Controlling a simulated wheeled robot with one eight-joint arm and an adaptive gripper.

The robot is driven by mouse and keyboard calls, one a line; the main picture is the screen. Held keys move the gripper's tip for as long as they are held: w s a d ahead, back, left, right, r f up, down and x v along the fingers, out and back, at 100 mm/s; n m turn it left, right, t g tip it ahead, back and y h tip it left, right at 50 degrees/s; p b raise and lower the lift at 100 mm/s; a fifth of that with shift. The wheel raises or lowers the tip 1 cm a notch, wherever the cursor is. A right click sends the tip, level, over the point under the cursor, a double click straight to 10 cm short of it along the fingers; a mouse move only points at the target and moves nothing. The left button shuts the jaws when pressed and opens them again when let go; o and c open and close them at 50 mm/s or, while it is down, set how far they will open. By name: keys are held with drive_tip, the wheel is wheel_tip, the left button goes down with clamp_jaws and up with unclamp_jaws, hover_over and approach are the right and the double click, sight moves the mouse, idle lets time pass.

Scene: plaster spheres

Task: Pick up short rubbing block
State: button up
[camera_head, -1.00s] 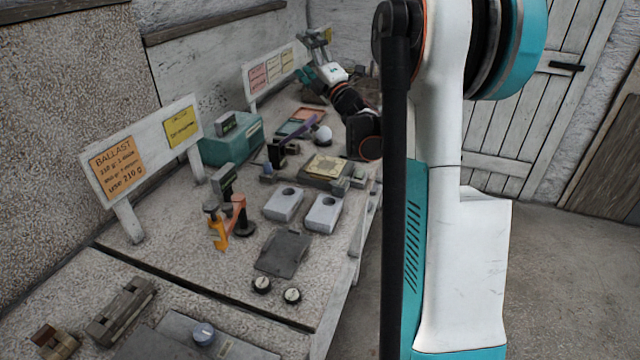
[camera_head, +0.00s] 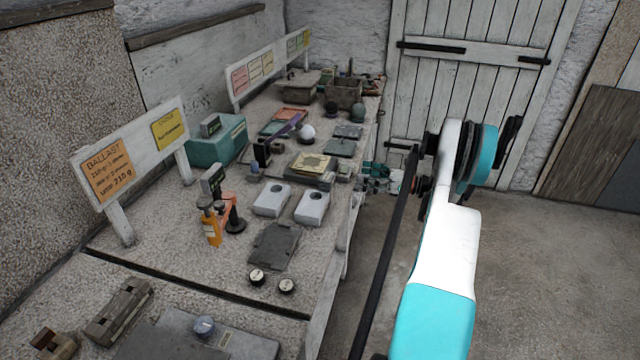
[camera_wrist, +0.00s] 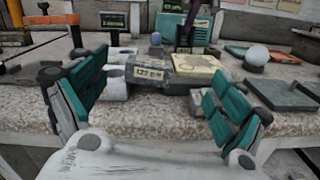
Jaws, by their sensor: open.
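Small grey-green blocks sit at the table's right edge beside a yellow-topped plate, one near block (camera_head: 343,171) among them. I cannot tell for sure which is the short rubbing block. In the wrist view a grey block (camera_wrist: 150,76) with a pale number label shows between my fingers, and another dark block is partly hidden by the right finger. My gripper (camera_wrist: 152,92) has its teal fingers spread wide, with nothing held. In the head view my gripper (camera_head: 374,178) is just off the table's right edge, level with the blocks.
The yellow-topped plate (camera_head: 313,163) lies beside the blocks. A white ball (camera_wrist: 257,55) and green plate (camera_wrist: 284,94) are at right in the wrist view. Floor right of the table is clear.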

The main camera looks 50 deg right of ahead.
wheel_tip(320, 180, down, 3)
drive_tip(key=s, duration=0.2)
drive_tip(key=b, duration=0.2)
approach(328, 176)
drive_tip(key=shift+n+g, duration=0.3)
drive_tip(key=shift+n, duration=0.1)
drive_tip(key=x, duration=0.5)
drive_tip(key=shift+d+f, duration=0.1)
drive_tip(key=shift+d, duration=0.05)
drive_tip(key=b+x, duration=0.2)
drive_tip(key=x, duration=0.3)
drive_tip(key=c, duration=1.5)
drive_tip(key=shift+o, duration=0.2)
drive_tip(key=shift+r, duration=0.35)
